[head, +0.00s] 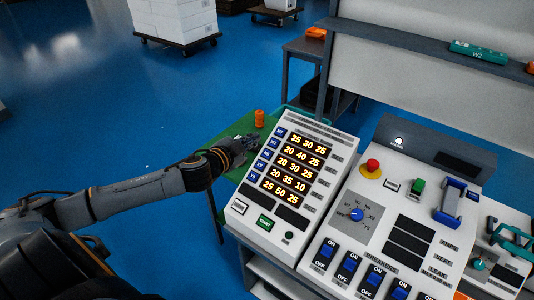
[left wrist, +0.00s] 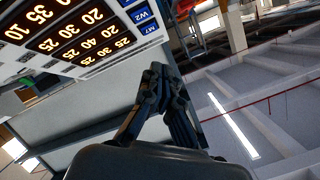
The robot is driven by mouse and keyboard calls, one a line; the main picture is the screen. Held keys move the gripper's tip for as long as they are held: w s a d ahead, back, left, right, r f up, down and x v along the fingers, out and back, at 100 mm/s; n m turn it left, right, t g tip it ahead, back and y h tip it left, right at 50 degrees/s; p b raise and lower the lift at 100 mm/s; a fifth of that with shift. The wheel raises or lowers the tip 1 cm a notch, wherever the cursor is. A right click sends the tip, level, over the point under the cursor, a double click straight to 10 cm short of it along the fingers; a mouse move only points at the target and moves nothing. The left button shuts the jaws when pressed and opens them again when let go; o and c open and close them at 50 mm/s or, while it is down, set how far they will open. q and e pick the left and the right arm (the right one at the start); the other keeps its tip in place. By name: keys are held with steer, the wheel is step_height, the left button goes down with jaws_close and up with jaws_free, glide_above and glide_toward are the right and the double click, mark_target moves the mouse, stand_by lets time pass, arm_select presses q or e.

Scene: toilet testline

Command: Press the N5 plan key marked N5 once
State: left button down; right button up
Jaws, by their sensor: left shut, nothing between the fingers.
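The plan panel (head: 318,137) is a white sloped console with a column of blue keys along its left edge, beside lit rows of orange numbers. The third key down (head: 266,154) may be N5, but its marking is too small to read surely. My left gripper (head: 247,142) is shut and empty, just left of the key column near the upper keys; I cannot tell whether it touches the panel. In the left wrist view its closed fingers (left wrist: 158,75) are below the panel, whose W2 key (left wrist: 140,14) and the key beside it (left wrist: 147,29) show. My right gripper is out of view.
A green mat (head: 240,127) and an orange cylinder (head: 260,118) are behind the gripper. The breaker console (head: 380,215), with a red button (head: 373,165), a dial and blue switches, stands to the right. Blue floor is open at left.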

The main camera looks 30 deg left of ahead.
mark_target(267, 154)
arm_select(q)
steer(key=w+f+b, duration=0.1)
steer(key=f+b, duration=0.1)
steer(key=w+f+b, duration=0.1)
steer(key=f+b, duration=0.1)
steer(key=w+f+b, duration=0.1)
steer(key=w+f, duration=0.1)
steer(key=f, duration=0.1)
steer(key=shift+d+b, duration=0.15)
steer(key=shift+b, duration=0.25)
steer(key=shift+w+f, duration=0.25)
steer(key=shift+f, duration=0.1)
stand_by(1.0)
steer(key=shift+w+f+b, duration=0.2)
steer(key=shift+f+b, duration=0.15)
steer(key=shift+w+f, duration=0.15)
steer(key=shift+f, duration=0.2)
stand_by(0.6)
steer(key=shift+r, duration=0.1)
steer(key=shift+s+r+p, duration=0.4)
steer(key=shift+r+p, duration=0.1)
steer(key=shift+r, duration=0.1)
